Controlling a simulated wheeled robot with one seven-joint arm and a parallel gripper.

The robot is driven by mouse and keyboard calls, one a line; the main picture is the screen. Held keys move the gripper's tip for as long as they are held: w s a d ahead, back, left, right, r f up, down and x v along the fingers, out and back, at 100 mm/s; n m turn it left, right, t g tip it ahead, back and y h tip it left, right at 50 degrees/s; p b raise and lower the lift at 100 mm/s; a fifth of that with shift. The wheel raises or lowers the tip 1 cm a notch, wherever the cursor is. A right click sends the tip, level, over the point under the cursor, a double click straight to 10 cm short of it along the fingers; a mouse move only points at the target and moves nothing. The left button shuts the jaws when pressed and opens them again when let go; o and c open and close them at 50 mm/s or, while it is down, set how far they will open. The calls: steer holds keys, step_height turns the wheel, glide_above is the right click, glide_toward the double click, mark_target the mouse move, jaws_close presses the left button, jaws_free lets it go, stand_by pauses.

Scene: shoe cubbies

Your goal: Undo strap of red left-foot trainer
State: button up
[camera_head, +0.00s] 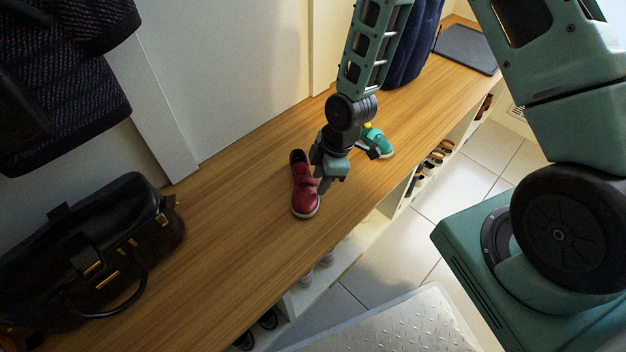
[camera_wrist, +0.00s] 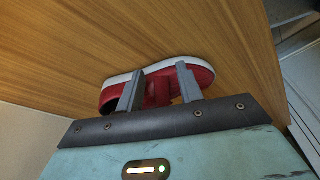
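The red trainer (camera_head: 303,190) with a white sole stands on the wooden bench top, its toe towards the bench's front. A red strap crosses its upper, partly hidden by my gripper (camera_head: 323,187) in the head view. My gripper is at the right side of the trainer, pointing down. In the wrist view my gripper (camera_wrist: 160,75) has its two fingers well apart, with part of the red trainer (camera_wrist: 203,76) showing between and beyond them. The strap's fastening is not clear, and I cannot tell whether the fingers touch the shoe.
A teal shoe (camera_head: 380,145) stands just behind and right of my gripper. A black handbag (camera_head: 100,245) is at the left of the bench (camera_head: 225,220). A dark blue item (camera_head: 412,50) and a dark flat pad (camera_head: 466,49) are at the far end. Cubbies with shoes lie below.

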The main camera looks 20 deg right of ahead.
steer(key=c, duration=0.6)
steer(key=shift+r, duration=0.2)
steer(key=shift+r+p, duration=0.55)
steer(key=shift+p, duration=0.2)
steer(key=shift+a+r, duration=0.1)
